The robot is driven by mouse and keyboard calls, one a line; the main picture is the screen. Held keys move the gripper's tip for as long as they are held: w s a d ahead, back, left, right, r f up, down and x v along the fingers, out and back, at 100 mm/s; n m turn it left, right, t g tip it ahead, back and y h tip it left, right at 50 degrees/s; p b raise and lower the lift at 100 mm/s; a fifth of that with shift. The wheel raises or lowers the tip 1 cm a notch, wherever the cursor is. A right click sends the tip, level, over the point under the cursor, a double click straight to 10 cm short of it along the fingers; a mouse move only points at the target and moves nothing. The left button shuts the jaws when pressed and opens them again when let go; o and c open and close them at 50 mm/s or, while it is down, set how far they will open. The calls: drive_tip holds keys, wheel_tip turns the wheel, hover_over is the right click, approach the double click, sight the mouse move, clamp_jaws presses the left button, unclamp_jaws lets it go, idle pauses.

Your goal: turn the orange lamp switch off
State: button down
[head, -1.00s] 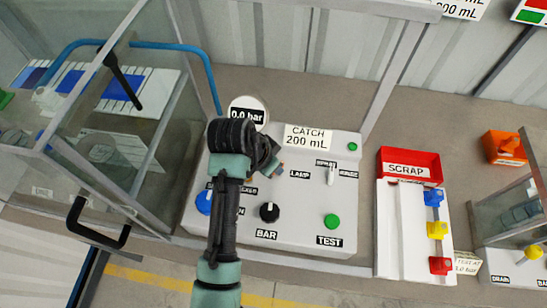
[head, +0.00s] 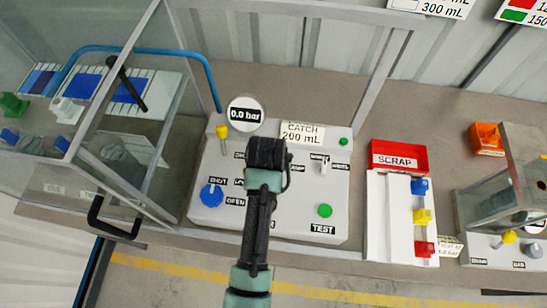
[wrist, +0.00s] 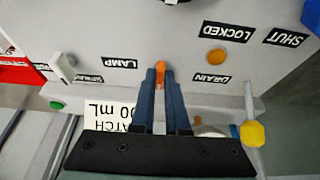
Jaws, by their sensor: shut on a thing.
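The orange lamp switch (wrist: 161,70) is a small lever beside the LAMP label (wrist: 121,62) in the wrist view. My gripper (wrist: 160,76) has its two dark fingers on either side of the lever, shut on it near the fingertips. Only a narrow part of the orange shows between them. In the head view my arm and gripper reach over the grey panel (head: 300,225) and hide the switch.
A yellow drain handle (wrist: 252,133) stands up close by, near a round orange lamp (wrist: 215,57). A white toggle (head: 323,167), a green TEST button (head: 325,211) and a blue knob (head: 211,195) are on the panel. A gauge (head: 245,114) stands behind.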

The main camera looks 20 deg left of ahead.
idle(0.4)
drive_tip(key=c, duration=0.9)
unclamp_jaws()
drive_tip(key=b+v, duration=0.1)
drive_tip(key=v, duration=1.2)
